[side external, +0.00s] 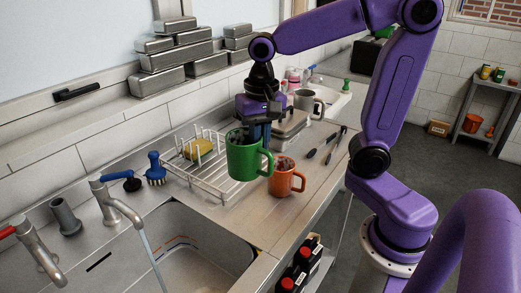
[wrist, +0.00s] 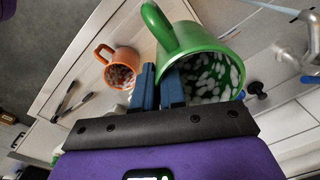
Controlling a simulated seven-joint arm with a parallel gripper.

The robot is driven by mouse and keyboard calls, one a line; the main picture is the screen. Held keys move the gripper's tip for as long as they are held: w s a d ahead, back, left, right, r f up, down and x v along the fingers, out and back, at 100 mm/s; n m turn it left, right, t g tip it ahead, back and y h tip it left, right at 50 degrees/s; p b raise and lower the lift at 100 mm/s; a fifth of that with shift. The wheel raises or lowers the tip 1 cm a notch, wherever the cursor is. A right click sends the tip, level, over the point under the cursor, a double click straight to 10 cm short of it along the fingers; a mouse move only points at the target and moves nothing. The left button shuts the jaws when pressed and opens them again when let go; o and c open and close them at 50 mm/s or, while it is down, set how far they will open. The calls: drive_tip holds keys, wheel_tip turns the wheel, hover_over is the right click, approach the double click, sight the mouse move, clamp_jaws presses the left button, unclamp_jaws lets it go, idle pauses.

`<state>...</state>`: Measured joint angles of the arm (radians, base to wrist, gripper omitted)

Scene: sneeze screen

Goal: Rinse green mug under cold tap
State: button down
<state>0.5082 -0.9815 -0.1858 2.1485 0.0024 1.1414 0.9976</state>
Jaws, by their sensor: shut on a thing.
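The green mug (side external: 243,158) is held upright in the air above the counter, by the near end of the dish rack. My gripper (side external: 260,132) is shut on its rim from above. In the wrist view the blue fingers (wrist: 160,72) meet the rim of the green mug (wrist: 150,17), whose inside shows many pale spots. The cold tap (side external: 117,205), with a blue lever (side external: 116,174), stands at the lower left. A stream of water (side external: 151,255) runs from its spout into the sink (side external: 205,262). The mug is right of the stream, apart from it.
An orange mug (side external: 286,180) stands close beside the green one. The wire rack (side external: 215,186) holds a yellow sponge (side external: 198,149). A blue brush (side external: 155,168) and a red-handled tap (side external: 37,248) stand along the back. Black-handled utensils (side external: 326,145) lie on the counter.

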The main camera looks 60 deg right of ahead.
drive_tip(key=a+t, duration=0.1)
drive_tip(key=a, duration=1.1)
wheel_tip(320, 180, down, 19)
drive_tip(key=y, duration=0.1)
drive_tip(key=w+a+f, duration=0.4)
drive_tip(key=w+a, duration=0.3)
drive_tip(key=w, duration=0.5)
drive_tip(key=shift+w+a+t, duration=0.15)
drive_tip(key=shift+a+t, duration=0.2)
drive_tip(key=shift+t, duration=0.05)
idle(1.2)
drive_tip(key=shift+w+a, duration=0.2)
drive_tip(key=shift+a, duration=0.1)
drive_tip(key=shift+s, duration=0.1)
idle(0.5)
drive_tip(key=s+d, duration=0.3)
drive_tip(key=s, duration=0.2)
drive_tip(key=shift+s+d, duration=0.3)
drive_tip(key=shift+s, duration=0.1)
idle(1.3)
